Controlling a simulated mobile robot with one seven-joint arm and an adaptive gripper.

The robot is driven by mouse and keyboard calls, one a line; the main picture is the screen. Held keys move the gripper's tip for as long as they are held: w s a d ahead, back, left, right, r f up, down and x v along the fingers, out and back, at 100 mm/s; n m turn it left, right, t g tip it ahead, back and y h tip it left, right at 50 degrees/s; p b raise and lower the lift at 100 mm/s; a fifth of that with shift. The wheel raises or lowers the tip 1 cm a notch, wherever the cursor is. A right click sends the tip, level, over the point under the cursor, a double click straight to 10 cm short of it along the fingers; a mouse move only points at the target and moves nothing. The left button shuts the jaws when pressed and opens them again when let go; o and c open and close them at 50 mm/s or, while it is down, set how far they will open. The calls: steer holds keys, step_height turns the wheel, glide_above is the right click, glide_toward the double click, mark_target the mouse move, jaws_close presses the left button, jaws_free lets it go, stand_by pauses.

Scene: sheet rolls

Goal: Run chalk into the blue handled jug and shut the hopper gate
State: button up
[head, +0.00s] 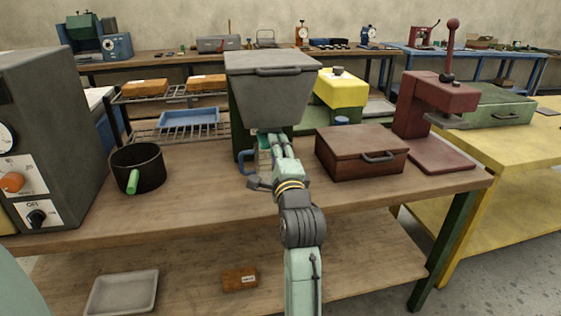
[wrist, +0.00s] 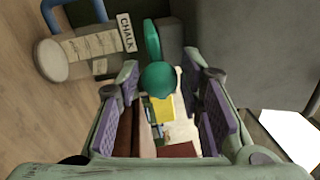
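The grey hopper (head: 268,92) stands on a green frame at the back of the wooden bench. A CHALK label (wrist: 127,32) shows in the wrist view. Below the hopper is a jug, mostly hidden by my arm; its blue handle (head: 246,161) sticks out to the left. In the wrist view, the pale cylinder with strips on it (wrist: 75,55) appears to be the jug. My gripper (head: 272,142) is in front of the hopper's lower part. Its purple-padded fingers are open, with a green ball knob (wrist: 158,78) between them, apart from both pads. I cannot tell how the gate stands.
A black pot (head: 138,167) stands left on the bench, beside a grey machine (head: 45,130). A brown lidded box (head: 360,152) is close on the right, then a red lever press (head: 437,110). The bench's front strip is clear.

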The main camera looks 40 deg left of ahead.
steer(key=v, duration=1.1)
steer(key=shift+d, duration=0.2)
steer(key=shift+s, duration=0.1)
stand_by(6.6)
